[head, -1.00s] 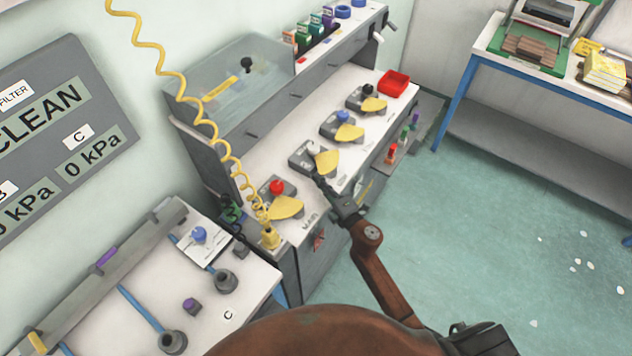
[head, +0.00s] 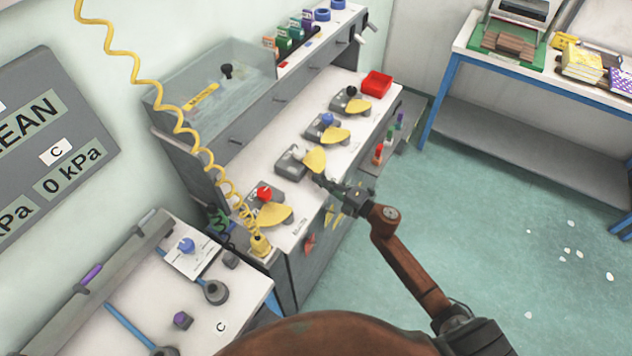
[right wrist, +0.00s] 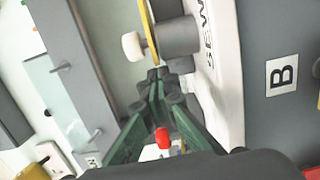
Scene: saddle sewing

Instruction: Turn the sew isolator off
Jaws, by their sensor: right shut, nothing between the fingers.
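The sew isolator is a grey box (head: 291,163) with a yellow plate (head: 315,160) on the white bench top, second from the near end of a row of similar units. In the right wrist view its white knob (right wrist: 133,45), yellow plate edge and grey body (right wrist: 178,37) show beside the SEW lettering (right wrist: 209,45). My right gripper (head: 322,181) is at the front side of this unit, beside the yellow plate. In the right wrist view its green fingers (right wrist: 158,76) are together, empty, close to the grey body; I cannot tell whether they touch. My left gripper is not in view.
A red-knobbed unit (head: 264,194) with a yellow plate stands nearer, by the MAIN label. Blue-knobbed (head: 327,120) and black-knobbed (head: 351,91) units stand farther along. A red tray (head: 377,83) is at the far end. A yellow coiled cord (head: 180,125) hangs nearby.

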